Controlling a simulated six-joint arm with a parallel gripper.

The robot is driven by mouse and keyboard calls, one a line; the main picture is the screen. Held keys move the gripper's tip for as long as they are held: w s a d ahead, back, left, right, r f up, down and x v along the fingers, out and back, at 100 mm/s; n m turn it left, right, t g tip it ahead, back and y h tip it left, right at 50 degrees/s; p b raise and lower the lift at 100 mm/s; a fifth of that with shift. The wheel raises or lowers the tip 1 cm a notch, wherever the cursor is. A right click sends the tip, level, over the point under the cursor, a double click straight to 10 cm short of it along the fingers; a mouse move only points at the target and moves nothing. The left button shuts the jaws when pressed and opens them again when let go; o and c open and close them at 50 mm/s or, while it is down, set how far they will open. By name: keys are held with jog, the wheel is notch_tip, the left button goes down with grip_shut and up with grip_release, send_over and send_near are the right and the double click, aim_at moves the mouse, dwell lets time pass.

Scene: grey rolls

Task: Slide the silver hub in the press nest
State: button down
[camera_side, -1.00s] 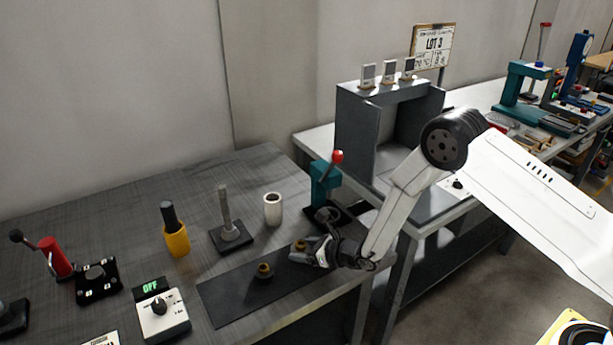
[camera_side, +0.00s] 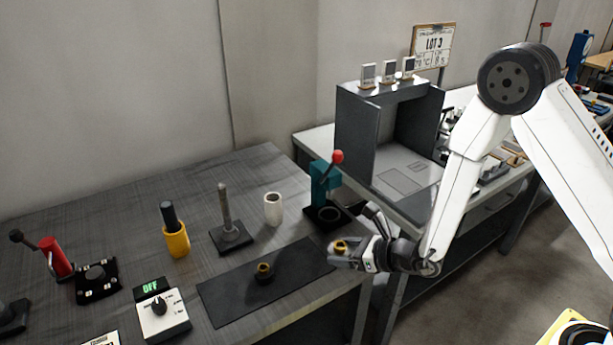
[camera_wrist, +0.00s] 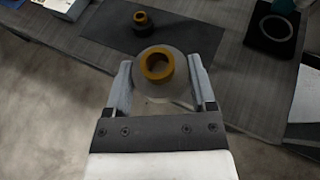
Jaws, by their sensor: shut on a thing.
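My gripper (camera_side: 350,257) is shut on the silver hub (camera_wrist: 179,88), a pale grey round body with a brass-coloured collar on top. It holds the hub roughly upright past the right end of the dark mat, near the table's front edge. The teal press (camera_side: 321,184) with a red-knobbed lever stands behind my gripper. Its nest is a pale ring (camera_side: 329,213) on a black base, empty, and also shows at the top right of the wrist view (camera_wrist: 277,28). A darker hub with a brass collar (camera_side: 264,272) stands on the mat.
The dark mat (camera_side: 225,304) lies along the table's front. A white cup (camera_side: 273,209), a grey post on a base (camera_side: 226,215) and a yellow cup with a dark rod (camera_side: 175,238) stand behind it. A grey open box (camera_side: 357,140) stands on the second table.

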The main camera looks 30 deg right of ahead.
aim_at(332, 216)
jog(key=shift+s+d+r, duration=0.15)
jog(key=shift+s+r, duration=0.2)
jog(key=shift+s, duration=0.35)
jog(key=shift+w+d+f, duration=0.15)
jog(key=shift+w, duration=0.2)
jog(key=shift+w+d+f, duration=0.15)
jog(key=shift+w, duration=0.2)
jog(key=shift+n+g+y, duration=0.3)
jog(key=shift+n+y, duration=0.1)
jog(key=shift+n, duration=0.1)
jog(key=w+d+f, duration=0.2)
jog(key=w+d, duration=0.2)
jog(key=w+d+f, duration=0.3)
jog(key=w+d, duration=0.1)
jog(key=d, duration=0.1)
jog(key=w+d+f, duration=0.3)
jog(key=w+d, duration=0.1)
jog(key=shift+d+f, duration=0.1)
jog(key=shift+d, duration=0.15)
jog(key=shift+f, duration=0.1)
jog(key=shift+w+f, duration=0.3)
jog(key=shift+w, duration=0.35)
jog(key=shift+w+f, duration=0.35)
jog(key=shift+w, duration=0.35)
jog(key=shift+w+f, duration=0.3)
jog(key=shift+w, duration=3.75)
